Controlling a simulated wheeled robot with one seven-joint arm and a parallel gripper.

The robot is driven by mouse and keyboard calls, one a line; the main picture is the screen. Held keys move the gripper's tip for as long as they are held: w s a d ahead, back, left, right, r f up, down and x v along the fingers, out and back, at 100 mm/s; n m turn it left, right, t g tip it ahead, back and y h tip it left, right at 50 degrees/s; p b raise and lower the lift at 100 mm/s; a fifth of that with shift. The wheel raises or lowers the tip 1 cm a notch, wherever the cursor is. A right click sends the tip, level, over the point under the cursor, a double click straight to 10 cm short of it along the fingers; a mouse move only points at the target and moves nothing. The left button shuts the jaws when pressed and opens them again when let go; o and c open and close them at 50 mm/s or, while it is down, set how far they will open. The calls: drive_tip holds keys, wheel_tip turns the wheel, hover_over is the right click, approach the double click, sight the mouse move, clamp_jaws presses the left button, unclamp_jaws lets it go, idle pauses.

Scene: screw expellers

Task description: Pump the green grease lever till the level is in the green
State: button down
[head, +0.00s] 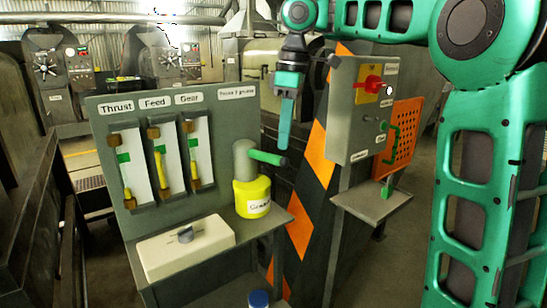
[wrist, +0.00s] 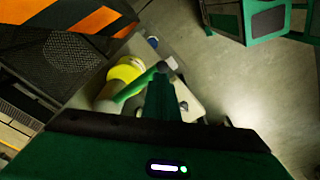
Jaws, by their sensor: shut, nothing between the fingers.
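The green grease lever (head: 268,157) sticks out to the right from a grey pump head on a yellow grease pot (head: 252,196). In the wrist view the lever (wrist: 136,86) runs up and right across the yellow pot (wrist: 126,70). My gripper (head: 284,146) is shut and empty, pointing down just above the lever's dark outer end. In the wrist view my gripper (wrist: 160,80) overlaps that end; I cannot tell whether they touch.
A pale box with a dark knob (head: 187,247) sits on the shelf left of the pot. A blue-capped container (head: 258,299) stands below. A grey control box with a red switch (head: 367,95) and a striped post (head: 309,190) stand to the right.

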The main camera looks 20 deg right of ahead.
drive_tip(key=s+a+r, duration=0.4)
drive_tip(key=a+r, duration=0.1)
drive_tip(key=a, duration=0.3)
idle(1.3)
idle(0.5)
drive_tip(key=s+d+f+m+g, duration=0.1)
drive_tip(key=s+d+f+m, duration=0.1)
drive_tip(key=f+m, duration=0.3)
drive_tip(key=s+d+f+m+g, duration=0.1)
drive_tip(key=s+d+f+m, duration=0.15)
drive_tip(key=f, duration=0.45)
drive_tip(key=s+d+f+m, duration=0.5)
drive_tip(key=s+d+f, duration=0.3)
drive_tip(key=s+d, duration=0.2)
drive_tip(key=s+d+f+m+t, duration=0.1)
drive_tip(key=s+d+f+m, duration=0.4)
drive_tip(key=s+d+f, duration=0.3)
drive_tip(key=s+d, duration=0.2)
drive_tip(key=d, duration=0.1)
drive_tip(key=shift+s+f+m+h, duration=0.2)
drive_tip(key=shift+s+m+h, duration=0.15)
drive_tip(key=shift+h, duration=0.05)
